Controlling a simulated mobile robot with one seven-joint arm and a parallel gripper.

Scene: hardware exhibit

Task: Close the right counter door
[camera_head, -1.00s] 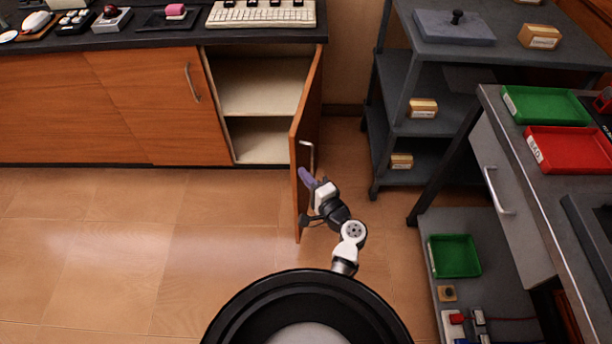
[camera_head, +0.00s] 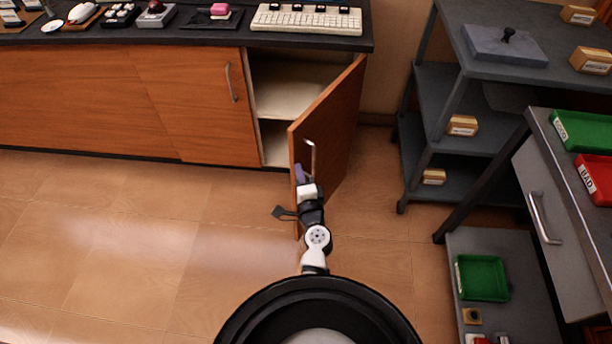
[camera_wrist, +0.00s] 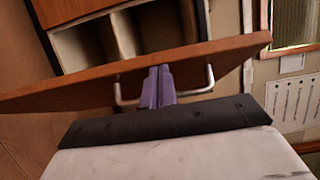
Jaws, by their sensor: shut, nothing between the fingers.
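The right counter door (camera_head: 335,125) is a wooden panel that stands part open, hinged at the counter's right end and swung out over the floor. Its metal handle (camera_head: 311,158) is on the outer face. My gripper (camera_head: 300,175) is at the outer face near the handle, with its purple fingers shut and empty. In the wrist view the fingers (camera_wrist: 158,85) lie between the two ends of the handle (camera_wrist: 205,88), close against the door (camera_wrist: 130,70). I cannot tell whether they touch the panel. The cabinet's shelved inside (camera_head: 290,90) shows behind the door.
The closed left door (camera_head: 190,100) adjoins the opening. A keyboard (camera_head: 306,20) and small items lie on the countertop. A grey shelf rack (camera_head: 450,120) and a workbench with a drawer (camera_head: 555,200) stand to the right. The floor at left is clear.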

